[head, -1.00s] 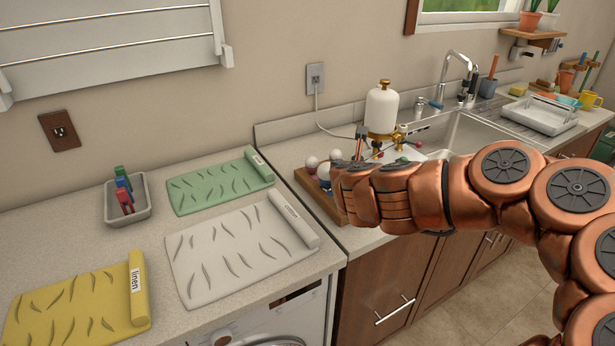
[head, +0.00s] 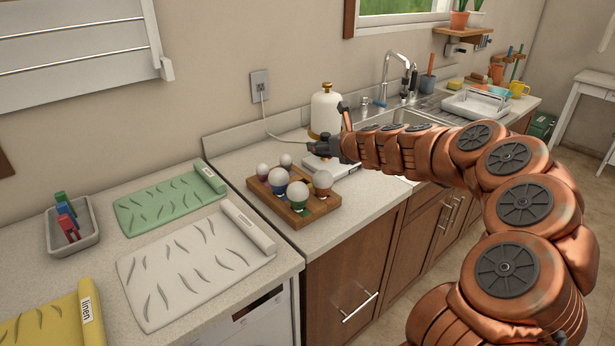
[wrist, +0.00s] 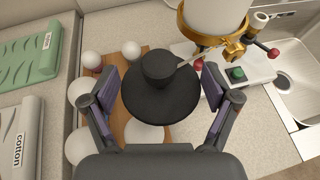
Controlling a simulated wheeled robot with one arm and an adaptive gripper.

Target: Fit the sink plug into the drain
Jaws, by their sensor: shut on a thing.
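My gripper (wrist: 160,92) is shut on a black sink plug (wrist: 160,90), a wide round disc with a knob on top, in the wrist view. The plug is held above the counter, partly over the wooden tray. In the head view my gripper (head: 327,146) is beside the white bottle, and I cannot clearly make out the plug there. The sink (head: 372,122) is to the right, behind my arm.
A wooden tray (head: 322,208) of several pale round-topped things is at the counter's front left. The faucet (head: 387,70) rises behind the sink.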

